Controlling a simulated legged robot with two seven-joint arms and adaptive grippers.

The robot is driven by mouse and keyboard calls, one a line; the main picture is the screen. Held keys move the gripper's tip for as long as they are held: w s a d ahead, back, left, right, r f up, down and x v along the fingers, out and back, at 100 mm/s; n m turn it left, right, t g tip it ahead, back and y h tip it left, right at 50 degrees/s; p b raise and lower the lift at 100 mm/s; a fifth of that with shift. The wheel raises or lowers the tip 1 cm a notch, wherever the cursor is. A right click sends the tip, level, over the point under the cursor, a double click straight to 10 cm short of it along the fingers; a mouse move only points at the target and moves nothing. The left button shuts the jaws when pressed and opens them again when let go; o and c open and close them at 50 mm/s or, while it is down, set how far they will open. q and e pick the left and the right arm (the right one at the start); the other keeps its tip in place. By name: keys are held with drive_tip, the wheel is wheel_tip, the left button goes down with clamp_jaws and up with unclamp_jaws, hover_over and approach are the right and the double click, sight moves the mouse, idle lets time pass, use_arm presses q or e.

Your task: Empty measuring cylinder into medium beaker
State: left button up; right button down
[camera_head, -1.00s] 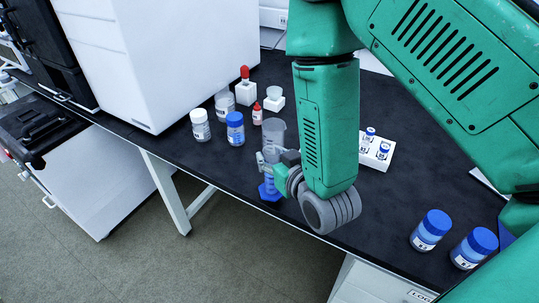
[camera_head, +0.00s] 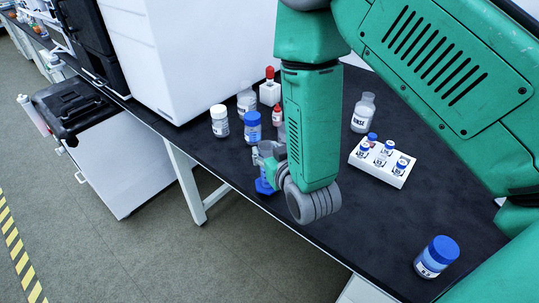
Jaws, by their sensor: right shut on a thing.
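My right gripper (camera_head: 260,153) comes down from the upper right and is shut on the measuring cylinder. The cylinder is a clear tube with a blue foot (camera_head: 264,187), near the front edge of the bench; it looks upright. The arm and fingers hide part of it. I cannot tell whether its foot touches the bench or what is inside it. A clear vessel (camera_head: 280,131) shows just behind the gripper, mostly hidden by my arm; it may be the medium beaker. My left gripper is not in view.
A white-capped bottle (camera_head: 219,121), a blue-capped jar (camera_head: 252,127) and a red-topped dropper (camera_head: 270,88) stand behind the gripper. The bench front is clear.

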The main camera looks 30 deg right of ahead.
drive_tip(key=shift+m+h, duration=0.6)
drive_tip(key=shift+h, duration=0.2)
drive_tip(key=w, duration=0.4)
drive_tip(key=shift+w+d+p, duration=0.15)
drive_tip(key=shift+d+p, duration=0.15)
drive_tip(key=shift+d, duration=0.05)
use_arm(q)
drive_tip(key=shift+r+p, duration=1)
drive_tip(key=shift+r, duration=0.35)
use_arm(e)
drive_tip(key=w+d+m+g, duration=0.1)
drive_tip(key=w+d+m, duration=0.5)
drive_tip(key=d, duration=0.1)
drive_tip(key=shift+w+d, duration=0.15)
drive_tip(key=shift+w, duration=0.15)
